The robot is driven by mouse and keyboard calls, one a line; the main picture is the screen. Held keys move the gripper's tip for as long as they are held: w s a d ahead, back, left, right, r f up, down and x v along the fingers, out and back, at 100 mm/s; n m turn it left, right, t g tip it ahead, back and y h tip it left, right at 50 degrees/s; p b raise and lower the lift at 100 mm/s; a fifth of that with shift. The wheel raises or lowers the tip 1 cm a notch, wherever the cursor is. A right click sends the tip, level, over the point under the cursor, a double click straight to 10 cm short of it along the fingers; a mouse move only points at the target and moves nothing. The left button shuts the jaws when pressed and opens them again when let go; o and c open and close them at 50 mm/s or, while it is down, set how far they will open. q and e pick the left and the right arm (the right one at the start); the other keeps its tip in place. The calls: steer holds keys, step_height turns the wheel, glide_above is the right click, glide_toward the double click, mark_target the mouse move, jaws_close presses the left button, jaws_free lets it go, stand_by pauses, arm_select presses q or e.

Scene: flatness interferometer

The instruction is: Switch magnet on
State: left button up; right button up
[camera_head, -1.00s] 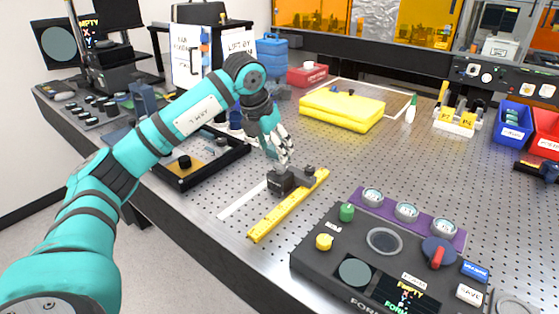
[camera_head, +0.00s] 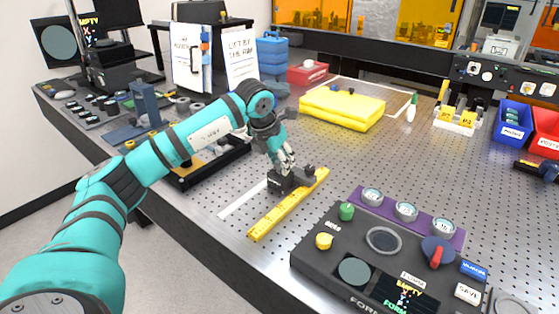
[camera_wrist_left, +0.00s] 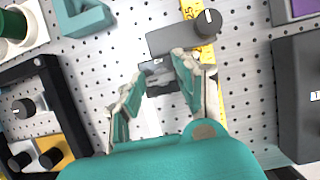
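The magnet, a dark block (camera_head: 277,182) with a bar and a round knob (camera_head: 309,170), sits on the perforated table beside a yellow ruler (camera_head: 262,228). In the left wrist view its grey bar (camera_wrist_left: 182,38) and its knob with a white mark (camera_wrist_left: 208,22) lie beyond my fingertips. My left gripper (camera_head: 284,166) is low over the block, pointing down. In the left wrist view my left gripper (camera_wrist_left: 158,72) has its fingers apart, with the dark block (camera_wrist_left: 157,77) between or just below the tips. I cannot tell if they touch. My right gripper is not in view.
A dark control console (camera_head: 335,262) with knobs stands at the front right. A black tray (camera_head: 205,172) lies behind my left arm. A yellow folded cloth (camera_head: 342,109) lies farther back. The table between cloth and console is clear.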

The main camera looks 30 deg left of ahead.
arm_select(q)
steer(key=c, duration=0.4)
steer(key=shift+m, duration=0.3)
steer(key=m+h+p, duration=0.1)
steer(key=m, duration=0.2)
steer(key=shift+a+r+m+h, duration=0.1)
steer(key=shift+m+h, duration=0.2)
steer(key=m+g, duration=0.1)
steer(key=m, duration=0.1)
steer(key=m+h+p, duration=0.1)
steer(key=m, duration=0.2)
steer(key=shift+w+a+g+h, duration=0.1)
steer(key=shift+w+g+h, duration=0.05)
steer(key=shift+g+h, duration=0.2)
steer(key=m+g, duration=0.1)
steer(key=m, duration=0.1)
steer(key=m+p, duration=0.1)
steer(key=m, duration=0.2)
steer(key=shift+w+g+h, duration=0.1)
steer(key=shift+g+h, duration=0.25)
steer(key=shift+m+g, duration=0.7)
steer(key=shift+m, duration=1.1)
steer(key=o, duration=1.1)
